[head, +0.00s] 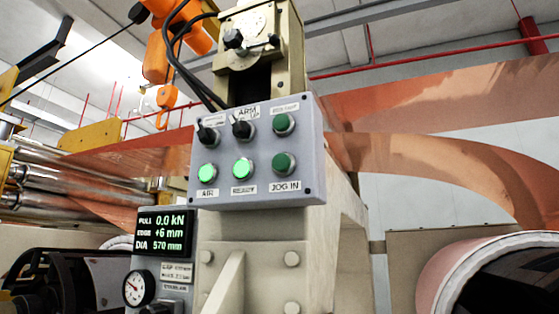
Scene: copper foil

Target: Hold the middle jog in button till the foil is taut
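A grey control panel (228,185) is mounted on a beige machine post in the middle of the head view. Its lower right button (284,164) is dark green, unlit, and labelled JOG IN. The copper foil (430,165) passes behind the panel and bends down in a slack curve at right; more foil (150,155) shows at left. A display (163,233) reads PULL 0.0 kN, EDGE +6 mm, DIA 570 mm. Neither of my grippers is in view.
The panel also has two black selector switches (207,134), another dark green button (284,123), and lit green lamps marked AIR (208,171) and READY (243,169). A dial gauge (138,288) sits below the display. An orange hoist hook (166,98) hangs behind. Black cables run to the panel's top.

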